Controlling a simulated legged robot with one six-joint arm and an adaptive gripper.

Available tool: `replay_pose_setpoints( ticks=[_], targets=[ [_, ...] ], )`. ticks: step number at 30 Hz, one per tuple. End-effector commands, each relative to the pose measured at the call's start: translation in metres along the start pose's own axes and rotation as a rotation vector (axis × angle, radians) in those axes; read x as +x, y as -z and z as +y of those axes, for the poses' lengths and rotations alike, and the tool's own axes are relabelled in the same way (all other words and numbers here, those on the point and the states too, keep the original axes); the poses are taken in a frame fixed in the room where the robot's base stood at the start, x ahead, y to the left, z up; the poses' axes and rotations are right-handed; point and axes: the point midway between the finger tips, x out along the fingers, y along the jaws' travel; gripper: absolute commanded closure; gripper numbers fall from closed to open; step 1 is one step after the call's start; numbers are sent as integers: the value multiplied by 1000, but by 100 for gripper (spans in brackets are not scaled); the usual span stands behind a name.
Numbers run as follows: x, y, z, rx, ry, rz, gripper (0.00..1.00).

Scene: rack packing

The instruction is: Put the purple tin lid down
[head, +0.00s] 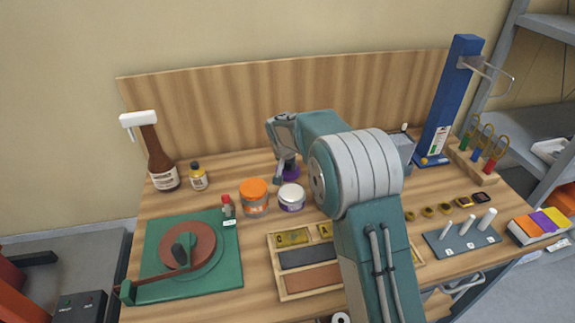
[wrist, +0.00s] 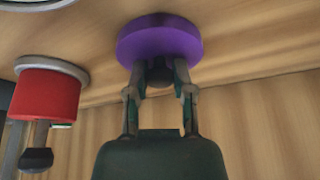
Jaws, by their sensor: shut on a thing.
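The purple tin lid (wrist: 160,42) is a round disc with a dark knob in the middle. My gripper (wrist: 160,75) is shut on that knob, one finger on each side. My arm hides part of the table to the right of the lid.
A wooden backboard (head: 220,110) rises behind. A red cylindrical thing (wrist: 45,95) is beside my gripper in the wrist view. A compartment tray (head: 280,285) lies in front.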

Motion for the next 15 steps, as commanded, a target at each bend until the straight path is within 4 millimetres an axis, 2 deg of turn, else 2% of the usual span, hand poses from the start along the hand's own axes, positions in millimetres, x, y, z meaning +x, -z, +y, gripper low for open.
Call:
replay_pose_setpoints(
  ticks=[3, 4, 6, 15],
  targets=[
    [2, -2, -2, -3, -1, -1, 100],
    [2, -2, -2, -3, -1, 0, 60],
    [2, -2, -2, -3, 0, -1, 34],
    [2, -1, 1, -1, 2, -1, 34]
  ],
)
